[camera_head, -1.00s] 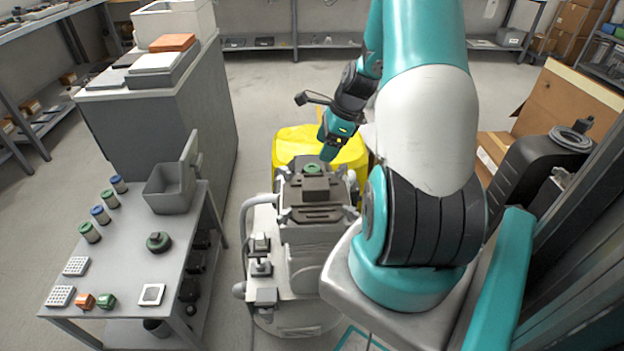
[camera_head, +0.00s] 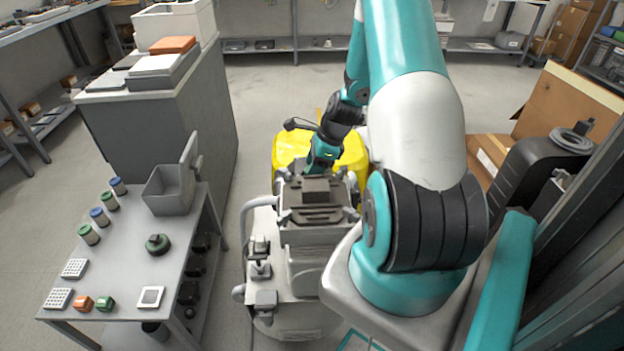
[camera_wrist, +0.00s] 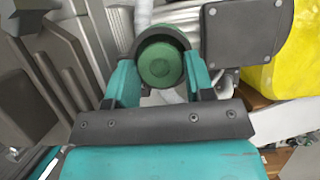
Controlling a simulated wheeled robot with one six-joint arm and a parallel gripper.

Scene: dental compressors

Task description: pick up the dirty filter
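The filter, a round green-capped piece in a dark ring, shows in the wrist view (camera_wrist: 160,65) at the compressor. In the head view it is hidden behind my gripper (camera_head: 314,170), which is low at the back of the compressor's top (camera_head: 318,190). In the wrist view my gripper (camera_wrist: 160,80) has its two teal fingers spread, one on each side of the green cap. Whether they touch it, I cannot tell. The compressor is a grey machine with hoses.
A grey side table (camera_head: 130,270) at the left bears several green- and blue-capped cylinders, a dark green knob (camera_head: 157,244), small blocks and a grey bin (camera_head: 170,190). A yellow container (camera_head: 290,148) stands behind the compressor. Cardboard boxes (camera_head: 560,110) are at the right.

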